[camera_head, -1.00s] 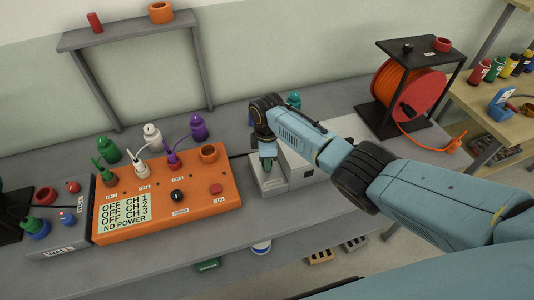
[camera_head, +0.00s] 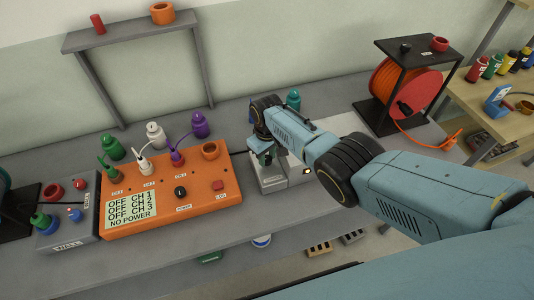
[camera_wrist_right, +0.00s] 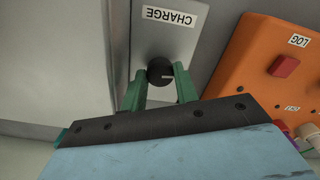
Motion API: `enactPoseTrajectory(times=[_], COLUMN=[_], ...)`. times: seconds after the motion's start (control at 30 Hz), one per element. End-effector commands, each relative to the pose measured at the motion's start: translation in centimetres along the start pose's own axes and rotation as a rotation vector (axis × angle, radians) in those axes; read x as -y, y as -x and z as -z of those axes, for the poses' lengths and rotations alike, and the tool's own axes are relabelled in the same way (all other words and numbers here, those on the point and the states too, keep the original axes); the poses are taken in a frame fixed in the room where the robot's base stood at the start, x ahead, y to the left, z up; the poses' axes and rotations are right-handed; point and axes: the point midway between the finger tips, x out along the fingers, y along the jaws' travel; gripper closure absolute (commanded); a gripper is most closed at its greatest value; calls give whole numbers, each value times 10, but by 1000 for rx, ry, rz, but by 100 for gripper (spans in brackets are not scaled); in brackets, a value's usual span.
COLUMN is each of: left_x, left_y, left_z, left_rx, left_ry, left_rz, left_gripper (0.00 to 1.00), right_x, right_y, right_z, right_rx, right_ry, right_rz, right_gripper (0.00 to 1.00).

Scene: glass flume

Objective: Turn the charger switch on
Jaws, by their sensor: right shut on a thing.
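The charger (camera_head: 278,186) is a light grey box on the bench, right of the orange panel. Its switch is a black round knob (camera_wrist_right: 158,70) with a white mark, below an upside-down CHARGE label (camera_wrist_right: 172,17) in the right wrist view. In that view the white mark points right. My right gripper (camera_wrist_right: 160,78) has its green fingers shut on the knob, one on each side. In the head view my right gripper (camera_head: 265,160) is over the charger and hides the knob. My left gripper is not in view.
The orange panel (camera_head: 205,195) stands close on the left; its display reads OFF for CH 1 to 3 and NO POWER. A small pale spot (camera_head: 307,171) shows on the charger's right part. An orange cable reel (camera_head: 405,95) stands to the right.

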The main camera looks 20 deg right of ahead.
Motion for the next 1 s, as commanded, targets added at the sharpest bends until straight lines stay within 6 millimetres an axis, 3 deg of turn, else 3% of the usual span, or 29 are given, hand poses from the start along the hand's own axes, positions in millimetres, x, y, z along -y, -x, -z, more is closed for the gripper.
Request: enactPoseTrajectory(times=[0.3,0.87,0.9,1.0], left_x=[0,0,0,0], left_y=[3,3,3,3], left_z=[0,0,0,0], left_rx=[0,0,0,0], left_ry=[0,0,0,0], left_rz=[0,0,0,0], left_gripper=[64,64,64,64], right_x=[0,0,0,0], right_y=[1,1,1,1], right_z=[0,1,1,1], right_rx=[0,-1,-1,-1], right_ry=[-128,-158,-158,-158], right_rz=[0,0,0,0], right_gripper=[93,93,68,54])
